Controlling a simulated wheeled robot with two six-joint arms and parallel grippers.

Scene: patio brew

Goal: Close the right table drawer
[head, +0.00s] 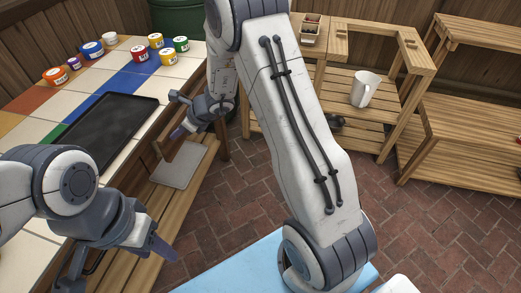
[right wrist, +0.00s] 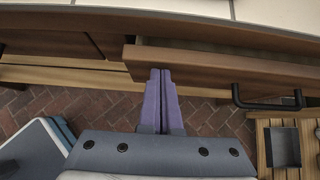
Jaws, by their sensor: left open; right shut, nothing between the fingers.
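The right table drawer (right wrist: 215,68) stands partly out from the tiled table in the right wrist view. Its brown front has a black bar handle (right wrist: 268,103), and a strip of its inside shows behind the front. The drawer also shows below the table top in the head view (head: 170,157). My right gripper (right wrist: 160,73) is shut and empty. Its purple fingertips are at the left part of the drawer front, left of the handle; whether they touch it I cannot tell. My left gripper (head: 160,248) is open and empty, low beside the table's near side.
A black tray (head: 105,130) and several paint cans (head: 92,50) are on the table top. A grey board (head: 180,166) lies on the lower shelf. A wooden stand with a white mug (head: 363,90) is at the back. The brick floor is clear between.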

